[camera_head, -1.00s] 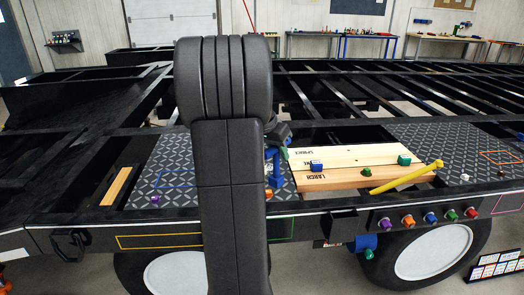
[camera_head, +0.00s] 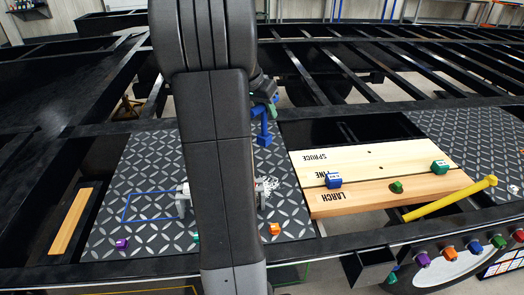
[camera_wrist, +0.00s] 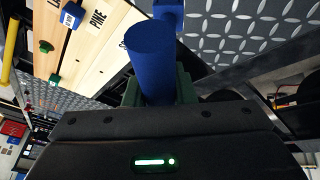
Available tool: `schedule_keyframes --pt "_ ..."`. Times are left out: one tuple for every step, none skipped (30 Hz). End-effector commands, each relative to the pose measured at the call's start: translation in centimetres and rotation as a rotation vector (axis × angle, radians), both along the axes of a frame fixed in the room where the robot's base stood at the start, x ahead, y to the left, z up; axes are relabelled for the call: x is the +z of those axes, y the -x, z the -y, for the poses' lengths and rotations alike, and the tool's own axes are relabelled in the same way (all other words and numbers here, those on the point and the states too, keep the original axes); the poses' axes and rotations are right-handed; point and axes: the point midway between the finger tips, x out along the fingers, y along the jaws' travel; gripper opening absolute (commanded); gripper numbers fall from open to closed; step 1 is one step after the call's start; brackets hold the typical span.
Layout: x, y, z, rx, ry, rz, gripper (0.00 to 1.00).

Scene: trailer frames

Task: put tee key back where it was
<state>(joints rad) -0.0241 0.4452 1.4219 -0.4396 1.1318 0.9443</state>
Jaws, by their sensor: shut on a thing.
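My gripper (camera_head: 266,108) is shut on a blue tee key (camera_head: 263,128), mostly behind my own arm in the head view. In the wrist view, the key's thick blue bar (camera_wrist: 152,55) sits between the green fingers (camera_wrist: 158,90), with another blue part of it (camera_wrist: 169,14) at the top edge. The key hangs above the dark diamond-plate deck panel (camera_head: 130,180); the exact gap is hard to tell. A blue outlined rectangle (camera_head: 147,219) is marked on this panel, its right part hidden by my arm.
Spruce, pine and larch boards (camera_head: 340,160) lie to the right, with a blue block (camera_head: 333,180), green pieces and a yellow bar (camera_head: 450,198). A grey tool with white bristles (camera_head: 265,190) lies partly behind my arm. Purple (camera_head: 121,243) and orange (camera_head: 274,229) pieces sit near the panel's front edge.

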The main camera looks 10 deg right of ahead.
Motion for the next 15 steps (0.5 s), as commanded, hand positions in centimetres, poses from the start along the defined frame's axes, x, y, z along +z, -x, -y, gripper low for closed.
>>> schedule_keyframes --pt "-0.8 0.1 0.0 0.000 0.000 -0.005 0.01" --pt "-1.4 0.1 0.0 0.001 0.000 -0.006 0.01" --pt "-2.2 0.1 0.0 0.001 0.000 -0.006 0.01" --pt "-2.9 0.1 0.0 0.000 0.000 -0.007 0.01" --pt "-3.4 0.1 0.0 0.000 0.000 -0.005 0.01" --pt "-4.1 0.1 0.0 0.001 0.000 -0.006 0.01" --pt "-4.5 0.1 0.0 0.001 0.000 -0.004 0.01" --pt "-4.8 0.1 0.0 0.000 0.000 -0.005 0.01" --pt "-5.2 0.1 0.0 0.001 0.000 -0.003 0.01" --pt "-5.5 0.0 0.0 0.001 0.000 -0.003 0.01" --pt "-5.6 0.1 0.0 0.001 0.000 -0.003 0.01" --pt "-5.9 0.1 0.0 0.001 0.000 -0.003 0.01" --pt "-6.1 0.1 0.0 0.001 0.000 -0.003 0.01" --pt "-6.4 0.1 0.0 0.001 0.000 -0.003 0.01" --pt "-6.9 0.1 0.0 0.001 -0.001 -0.003 0.01"
